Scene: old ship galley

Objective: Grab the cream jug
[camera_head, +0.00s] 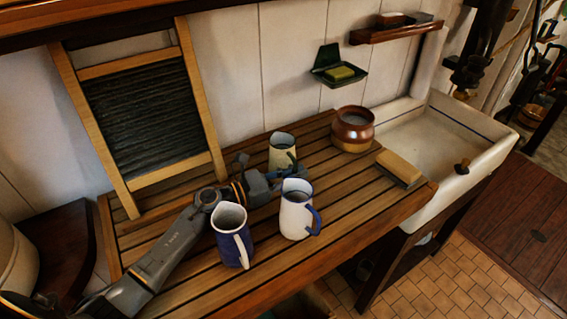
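The cream jug (282,157), pale with a green handle, stands upright on the slatted wooden draining board (345,215), near the wall. My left arm reaches in from the lower left, low over the board. My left gripper (263,170) is in front and to the left of the cream jug, with its fingers spread apart near the jug's lower part. The gripper looks open and empty. Whether a finger touches the jug cannot be told. My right gripper is not in view.
A blue jug with a white handle (231,238) stands close to my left arm. A brown pot (353,130) and a brush (399,167) are to the right, before the sink (459,140). A washboard (147,110) leans on the wall. The board's front right is clear.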

